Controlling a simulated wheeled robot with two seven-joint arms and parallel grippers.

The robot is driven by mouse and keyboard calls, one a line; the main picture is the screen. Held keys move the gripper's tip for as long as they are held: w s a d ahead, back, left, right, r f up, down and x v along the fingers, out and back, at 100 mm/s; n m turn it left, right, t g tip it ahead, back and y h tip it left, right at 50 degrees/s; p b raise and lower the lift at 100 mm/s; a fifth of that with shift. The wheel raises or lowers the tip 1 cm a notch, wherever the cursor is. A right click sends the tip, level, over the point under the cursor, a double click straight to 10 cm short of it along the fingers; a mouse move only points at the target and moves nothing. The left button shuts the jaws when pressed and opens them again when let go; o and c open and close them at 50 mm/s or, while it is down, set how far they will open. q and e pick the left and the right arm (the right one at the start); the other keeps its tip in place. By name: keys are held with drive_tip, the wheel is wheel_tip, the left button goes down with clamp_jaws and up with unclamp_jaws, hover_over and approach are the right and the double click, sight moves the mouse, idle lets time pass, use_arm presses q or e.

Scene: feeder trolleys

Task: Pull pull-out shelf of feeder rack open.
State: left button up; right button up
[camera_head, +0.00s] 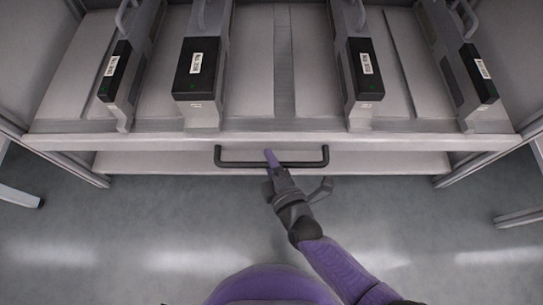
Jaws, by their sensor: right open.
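The pull-out shelf (284,139) of the feeder rack spans the view, with a pale front edge. A dark bar handle (240,164) sits on its front. The gripper is open. Whether the fingers touch the bar or straddle it cannot be told. My right arm comes up from the lower right. My left gripper is not in view.
Several feeders with black, labelled ends stand on the shelf, among them one left of centre (196,75) and one right of centre (364,75). A lower pale shelf (390,162) lies below the front edge. Rack legs stand at both sides. The grey floor (130,225) in front is clear.

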clamp_jaws()
idle(1.4)
